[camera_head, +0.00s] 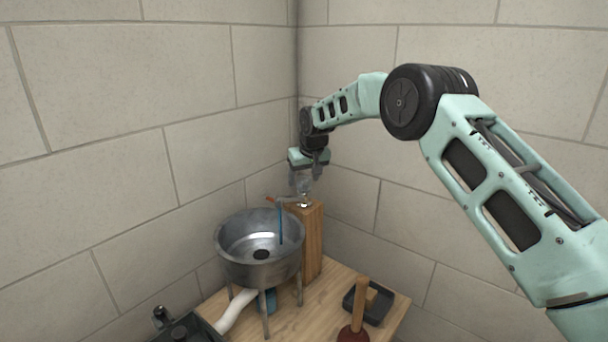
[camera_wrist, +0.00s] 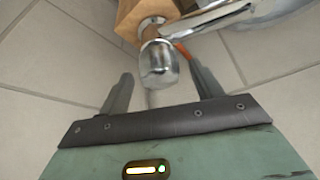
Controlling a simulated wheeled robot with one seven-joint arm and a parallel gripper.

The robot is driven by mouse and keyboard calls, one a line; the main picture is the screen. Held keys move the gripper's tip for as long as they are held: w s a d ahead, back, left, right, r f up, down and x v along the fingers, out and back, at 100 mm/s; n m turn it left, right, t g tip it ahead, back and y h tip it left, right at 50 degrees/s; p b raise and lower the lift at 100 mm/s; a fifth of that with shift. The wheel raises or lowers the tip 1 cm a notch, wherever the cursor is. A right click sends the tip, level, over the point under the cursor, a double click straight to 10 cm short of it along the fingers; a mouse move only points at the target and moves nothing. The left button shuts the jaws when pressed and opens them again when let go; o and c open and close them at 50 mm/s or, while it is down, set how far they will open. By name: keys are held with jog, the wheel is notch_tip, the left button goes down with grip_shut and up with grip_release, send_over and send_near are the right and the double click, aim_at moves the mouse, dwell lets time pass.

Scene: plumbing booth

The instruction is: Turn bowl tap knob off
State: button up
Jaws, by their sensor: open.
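The tap (camera_head: 304,203) stands on top of a wooden post, with its spout reaching left over the steel bowl (camera_head: 225,262). A thin blue stream (camera_head: 281,225) runs from the spout down into the bowl. In the wrist view, the rounded chrome knob (camera_wrist: 158,62) shows between the finger ends of my gripper (camera_wrist: 161,72), with a gap on each side. The chrome spout (camera_wrist: 212,18) runs off to the upper right, and an orange-red piece (camera_wrist: 184,50) shows beside the knob. In the head view, my gripper (camera_head: 306,182) points down just above the tap, open and empty.
The wooden post (camera_head: 313,240) stands on a wooden table (camera_head: 290,322) near the wall corner. A plunger (camera_head: 358,310) and a black tray (camera_head: 378,314) are at the front right. A white drain pipe (camera_head: 236,310) runs under the bowl. Tiled walls are close behind my gripper.

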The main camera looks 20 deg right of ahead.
jog(key=shift+w+f, duration=0.2)
jog(key=shift+f, duration=0.3)
jog(key=c, duration=1)
jog(key=shift+a+m, duration=0.15)
jog(key=shift+m, duration=0.25)
jog(key=shift+m+h+b, duration=0.3)
jog(key=shift+m, duration=0.1)
jog(key=o, duration=1)
